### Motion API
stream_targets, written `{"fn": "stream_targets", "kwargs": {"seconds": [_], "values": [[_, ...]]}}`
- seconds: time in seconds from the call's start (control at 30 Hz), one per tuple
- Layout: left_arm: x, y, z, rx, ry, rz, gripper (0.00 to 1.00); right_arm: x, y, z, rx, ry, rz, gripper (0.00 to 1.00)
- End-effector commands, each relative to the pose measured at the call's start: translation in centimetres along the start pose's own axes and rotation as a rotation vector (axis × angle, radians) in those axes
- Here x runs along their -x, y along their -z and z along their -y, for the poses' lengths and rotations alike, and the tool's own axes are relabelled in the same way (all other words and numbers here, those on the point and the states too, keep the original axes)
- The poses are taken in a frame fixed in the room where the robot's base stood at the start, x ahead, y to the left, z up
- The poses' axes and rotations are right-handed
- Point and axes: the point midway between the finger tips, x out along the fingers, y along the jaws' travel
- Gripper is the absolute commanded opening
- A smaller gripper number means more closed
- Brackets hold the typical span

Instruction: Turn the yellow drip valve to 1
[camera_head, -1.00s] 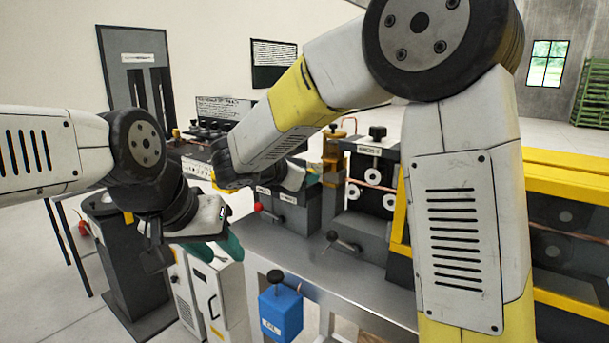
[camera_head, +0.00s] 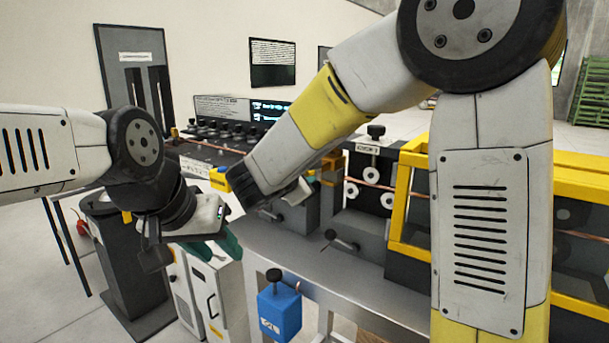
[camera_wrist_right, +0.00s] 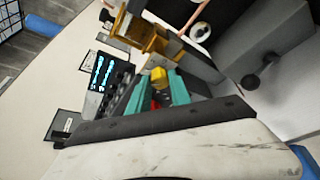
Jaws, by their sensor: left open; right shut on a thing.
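My right gripper (camera_wrist_right: 155,86) shows in the right wrist view with its two teal fingers on either side of a yellow knob, the drip valve (camera_wrist_right: 158,76). It is shut on this knob. A small red part shows between the fingers, nearer the palm. The number the valve points to cannot be read. In the head view my right wrist hides the fingers and the valve. My left gripper (camera_head: 214,247) is open and empty, its teal fingers beside the front left of the bench and above a white cabinet.
The grey bench (camera_head: 330,280) carries roller units (camera_head: 368,190) and a yellow-framed guard (camera_head: 410,205). A blue box (camera_head: 281,312) hangs at its front edge. A control panel with a lit screen (camera_head: 268,110) stands behind. A copper tube (camera_head: 215,145) runs along the line.

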Motion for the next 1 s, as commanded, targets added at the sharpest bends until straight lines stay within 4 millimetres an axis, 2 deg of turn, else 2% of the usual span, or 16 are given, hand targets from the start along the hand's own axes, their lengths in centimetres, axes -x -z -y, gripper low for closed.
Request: {"fn": "stream_targets", "kwargs": {"seconds": [0.37,0.4,0.5,1.0], "values": [[0.0,0.0,0.0,0.0,0.0,0.0,0.4,0.01,-0.01,0.02,-0.003,-0.001,0.001,0.0],[0.0,0.0,0.0,0.0,0.0,0.0,0.4,0.01,-0.01,0.02,-0.003,-0.001,0.001,0.3],[0.0,0.0,0.0,0.0,0.0,0.0,0.4,0.01,-0.01,0.02,-0.003,-0.001,0.001,0.46],[0.0,0.0,0.0,0.0,0.0,0.0,0.4,0.24,-0.05,-0.41,-0.003,-0.001,0.002,0.46]]}}
